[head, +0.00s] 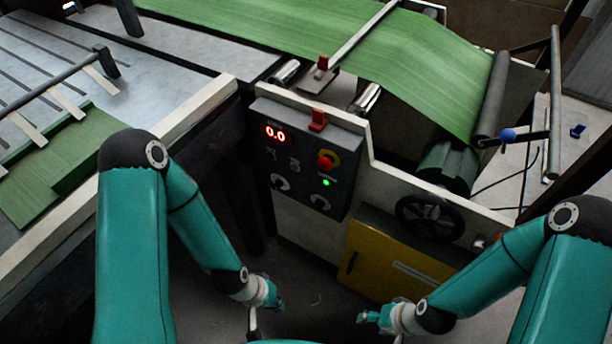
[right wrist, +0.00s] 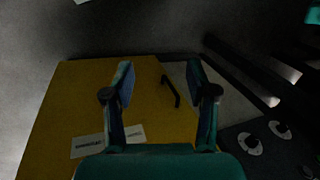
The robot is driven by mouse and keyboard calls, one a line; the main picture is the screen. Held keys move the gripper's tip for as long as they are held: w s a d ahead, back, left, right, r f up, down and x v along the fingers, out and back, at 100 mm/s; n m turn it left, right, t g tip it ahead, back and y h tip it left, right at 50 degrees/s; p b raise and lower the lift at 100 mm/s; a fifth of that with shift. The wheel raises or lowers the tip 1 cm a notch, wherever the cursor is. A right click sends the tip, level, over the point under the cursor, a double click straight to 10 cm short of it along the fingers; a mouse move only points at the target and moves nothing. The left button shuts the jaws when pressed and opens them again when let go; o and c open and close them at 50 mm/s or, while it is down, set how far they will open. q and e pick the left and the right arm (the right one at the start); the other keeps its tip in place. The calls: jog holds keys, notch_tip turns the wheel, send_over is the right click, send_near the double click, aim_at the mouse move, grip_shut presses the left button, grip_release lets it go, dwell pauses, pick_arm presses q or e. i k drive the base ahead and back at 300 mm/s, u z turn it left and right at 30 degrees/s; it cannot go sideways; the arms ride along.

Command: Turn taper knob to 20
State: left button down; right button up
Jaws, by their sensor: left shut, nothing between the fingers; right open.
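The dark control panel (head: 305,150) stands near the middle of the head view. Its red display (head: 275,134) reads 0.0. Two larger knobs with pale dials sit low on it, a left knob (head: 280,182) and a right knob (head: 320,202). The labels are too small to read, so I cannot tell which is the taper knob. Both dials also show in the right wrist view, at its lower right (right wrist: 248,143). My left gripper (head: 270,302) is shut and empty, below the panel. My right gripper (head: 370,318) is open and empty (right wrist: 160,72), facing the yellow cabinet.
The panel also has a red emergency button (head: 327,160), a green light (head: 326,183) and a red switch (head: 318,120). Right of it are a yellow cabinet (head: 375,262) and a black handwheel (head: 430,216). Green web (head: 420,70) runs over rollers behind. Floor in front is open.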

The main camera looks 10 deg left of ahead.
aim_at(319, 204)
jog(key=z, duration=0.6)
jog(key=k, duration=1.05)
jog(key=u, duration=0.5)
